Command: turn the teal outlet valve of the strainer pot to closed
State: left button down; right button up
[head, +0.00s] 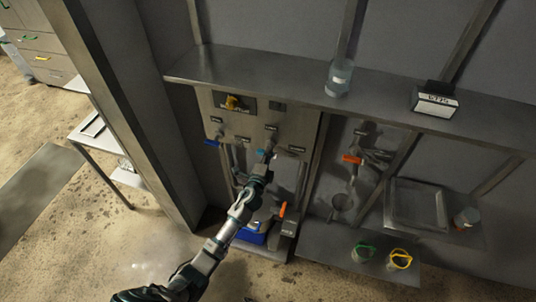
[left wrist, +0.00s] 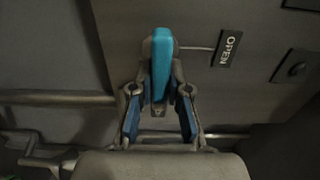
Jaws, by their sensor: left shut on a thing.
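The teal valve handle (left wrist: 162,52) stands upright in the middle of the left wrist view, its lower part between the two fingers of my left gripper (left wrist: 159,92). The gripper is shut on it. A thin pale line runs from the handle towards a dark plate marked OPEN (left wrist: 230,48) at its right. In the head view my left gripper (head: 264,162) reaches up to the grey panel (head: 262,117), and only a bit of the teal handle (head: 261,153) shows. My right gripper is in neither view.
Orange handles show at the right (head: 353,159) and below (head: 282,210). A shelf (head: 290,88) carries a clear jar (head: 339,77). Pipes (left wrist: 55,98) cross behind the gripper.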

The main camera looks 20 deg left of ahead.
pick_arm(q)
jog(key=shift+f, duration=0.2)
jog(key=c, duration=1.1)
grip_release()
jog(key=shift+w+d, duration=0.1)
jog(key=shift+w, duration=0.05)
jog(key=s, duration=1.2)
jog(key=shift+a, duration=0.25)
